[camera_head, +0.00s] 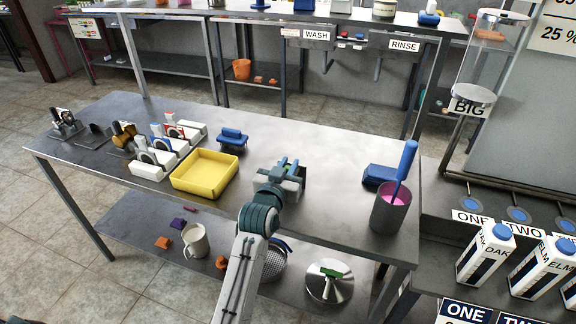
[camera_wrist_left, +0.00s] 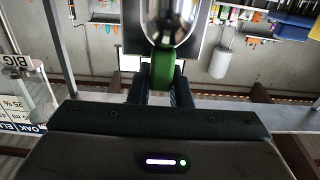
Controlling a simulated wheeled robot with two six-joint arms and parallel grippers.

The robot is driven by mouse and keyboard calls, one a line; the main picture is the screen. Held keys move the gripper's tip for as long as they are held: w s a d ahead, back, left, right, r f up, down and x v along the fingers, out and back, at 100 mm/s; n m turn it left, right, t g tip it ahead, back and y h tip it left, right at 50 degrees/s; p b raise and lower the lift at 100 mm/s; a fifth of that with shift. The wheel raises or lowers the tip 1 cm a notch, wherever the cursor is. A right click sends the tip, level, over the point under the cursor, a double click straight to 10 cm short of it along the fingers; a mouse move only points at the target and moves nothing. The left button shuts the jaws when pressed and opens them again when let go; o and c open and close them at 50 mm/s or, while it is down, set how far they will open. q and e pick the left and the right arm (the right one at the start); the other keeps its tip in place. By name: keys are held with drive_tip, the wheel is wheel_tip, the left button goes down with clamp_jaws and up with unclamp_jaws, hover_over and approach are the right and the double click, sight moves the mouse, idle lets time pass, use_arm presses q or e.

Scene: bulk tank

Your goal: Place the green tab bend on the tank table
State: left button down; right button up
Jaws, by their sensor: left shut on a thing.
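In the left wrist view a green tab (camera_wrist_left: 163,68) sits between my left gripper's dark fingers (camera_wrist_left: 160,92). A shiny metal bend (camera_wrist_left: 172,22) joins it just beyond. In the head view my left gripper (camera_head: 288,172) is over the middle of a steel table (camera_head: 330,165), right of a yellow tray. It is shut on the green tab bend, which my gripper mostly hides in that view. I cannot tell how high the bend is above the table. My right gripper is not in view.
The yellow tray (camera_head: 205,173), a blue block (camera_head: 380,175) and a grey cup with a blue-handled brush (camera_head: 390,208) stand on the table. Cartons (camera_head: 486,254) stand on the right bench. A green-handled lid (camera_head: 330,282) lies on the lower shelf. The table's back right is clear.

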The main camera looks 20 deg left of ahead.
use_arm(q)
drive_tip(key=c, duration=1.5)
unclamp_jaws()
drive_tip(key=shift+f, duration=0.1)
drive_tip(key=shift+o, duration=0.8)
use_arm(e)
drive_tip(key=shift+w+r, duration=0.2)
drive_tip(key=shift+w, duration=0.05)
